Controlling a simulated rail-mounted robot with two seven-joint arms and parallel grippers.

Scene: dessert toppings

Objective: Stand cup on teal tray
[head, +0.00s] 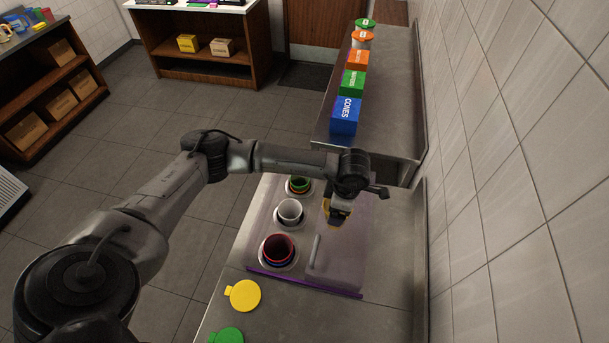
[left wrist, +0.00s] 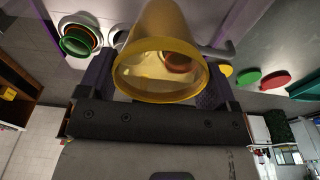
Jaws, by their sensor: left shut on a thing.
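My left gripper (head: 338,208) is shut on a yellow cup (head: 333,216) above the right part of the counter insert. The arm partly covers the cup in the head view. In the left wrist view the translucent yellow cup (left wrist: 160,88) sits between the two fingers, its open rim toward the camera. A teal flat thing (left wrist: 306,88), perhaps the tray, shows only in part at the right edge of the left wrist view. No teal tray shows in the head view. My right gripper is not in view.
Nested red cups (head: 279,248), a white cup (head: 290,211) and green-orange cups (head: 299,185) stand in the insert's holes. A clear panel with a handle (head: 316,254) lies beside them. A yellow lid (head: 245,296) and green lid (head: 226,335) lie nearer. Boxes (head: 346,115) stand farther back.

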